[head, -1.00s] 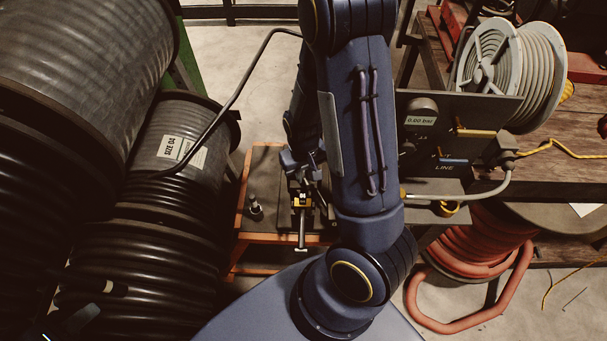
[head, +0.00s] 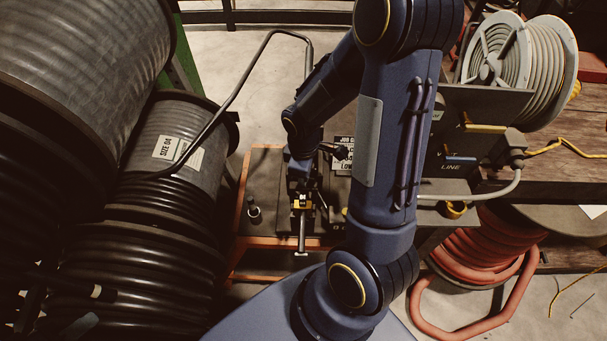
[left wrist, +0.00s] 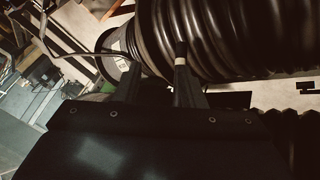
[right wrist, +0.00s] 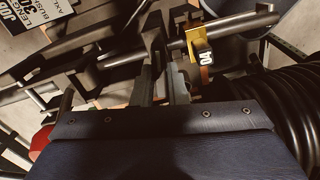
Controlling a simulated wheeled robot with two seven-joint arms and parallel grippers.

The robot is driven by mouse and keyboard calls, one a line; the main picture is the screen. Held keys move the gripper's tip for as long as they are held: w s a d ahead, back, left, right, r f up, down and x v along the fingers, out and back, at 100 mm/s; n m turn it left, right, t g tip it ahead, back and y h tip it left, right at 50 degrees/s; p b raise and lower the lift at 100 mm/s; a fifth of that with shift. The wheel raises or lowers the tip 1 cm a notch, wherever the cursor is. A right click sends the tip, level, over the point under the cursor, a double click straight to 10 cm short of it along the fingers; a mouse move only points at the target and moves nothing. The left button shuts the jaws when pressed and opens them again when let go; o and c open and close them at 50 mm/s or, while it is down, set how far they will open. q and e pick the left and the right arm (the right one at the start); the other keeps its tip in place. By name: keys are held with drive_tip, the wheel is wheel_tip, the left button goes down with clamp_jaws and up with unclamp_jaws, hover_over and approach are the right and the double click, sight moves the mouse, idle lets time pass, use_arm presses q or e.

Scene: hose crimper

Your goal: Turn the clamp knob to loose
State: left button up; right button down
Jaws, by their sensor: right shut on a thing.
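My right gripper (head: 301,178) is at the small clamp bench (head: 245,225), behind the T-shaped bar (head: 302,240) that sticks out toward me. In the right wrist view its fingers (right wrist: 166,88) are shut on a dark part, which I take to be the clamp knob; the fingers hide most of it. Beside them are a dark horizontal bar (right wrist: 240,27) and a yellow block (right wrist: 198,45) with a 04 tag. My left gripper (left wrist: 158,88) shows in the left wrist view with its fingers apart, near black hose coils (left wrist: 225,45).
Large hose reels (head: 165,190) fill the left side. A red hose coil (head: 480,245) is on the floor.

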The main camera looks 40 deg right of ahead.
drive_tip(key=shift+n, duration=1.1)
drive_tip(key=c, duration=1.4)
unclamp_jaws()
drive_tip(key=shift+c, duration=0.2)
wheel_tip(320, 180, up, 8)
drive_tip(key=shift+f, duration=0.1)
